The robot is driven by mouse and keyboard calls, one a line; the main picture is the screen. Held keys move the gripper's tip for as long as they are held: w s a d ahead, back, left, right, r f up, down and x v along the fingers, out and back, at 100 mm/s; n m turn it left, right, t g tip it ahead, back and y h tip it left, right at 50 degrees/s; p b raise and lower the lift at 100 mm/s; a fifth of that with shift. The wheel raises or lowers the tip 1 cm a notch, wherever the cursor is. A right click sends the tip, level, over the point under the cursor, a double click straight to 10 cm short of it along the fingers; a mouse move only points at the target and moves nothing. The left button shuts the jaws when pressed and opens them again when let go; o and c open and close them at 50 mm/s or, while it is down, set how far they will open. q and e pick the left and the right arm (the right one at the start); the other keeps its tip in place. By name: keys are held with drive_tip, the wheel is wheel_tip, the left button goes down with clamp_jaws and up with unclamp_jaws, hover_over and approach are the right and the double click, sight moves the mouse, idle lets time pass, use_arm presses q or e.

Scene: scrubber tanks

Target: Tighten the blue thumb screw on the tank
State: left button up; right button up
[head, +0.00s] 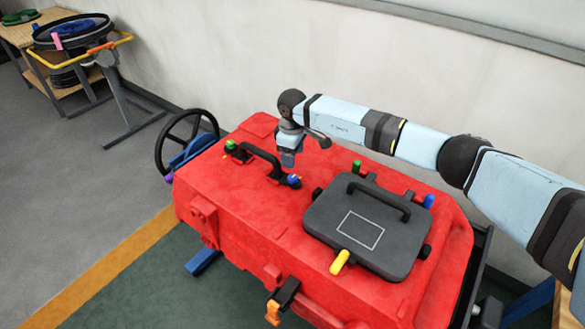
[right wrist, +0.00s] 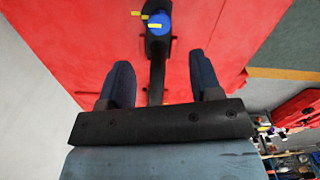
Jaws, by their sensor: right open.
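The red tank (head: 245,212) stands in the middle of the head view. A blue thumb screw (head: 293,180) sits at the right end of the black bar handle (head: 262,160) on its top. In the right wrist view this blue screw (right wrist: 159,22) shows beyond the fingertips, with small yellow marks by it. Another blue knob (head: 429,201) is at the lid's right corner. My right gripper (head: 288,160) points down above the tank, close to the handle's screw end. In the right wrist view its fingers (right wrist: 160,75) are open and apart from the screw, the handle showing between them. My left gripper is out of view.
A dark grey lid (head: 320,222) with its own handle covers the tank's right part, with a yellow knob (head: 340,261) in front. Green knobs (head: 230,145) also stand up. A black handwheel (head: 187,135) is at the left end. The wall is close behind the tank.

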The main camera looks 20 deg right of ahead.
wheel_tip(320, 180, up, 6)
drive_tip(key=shift+f, duration=0.1)
idle(0.5)
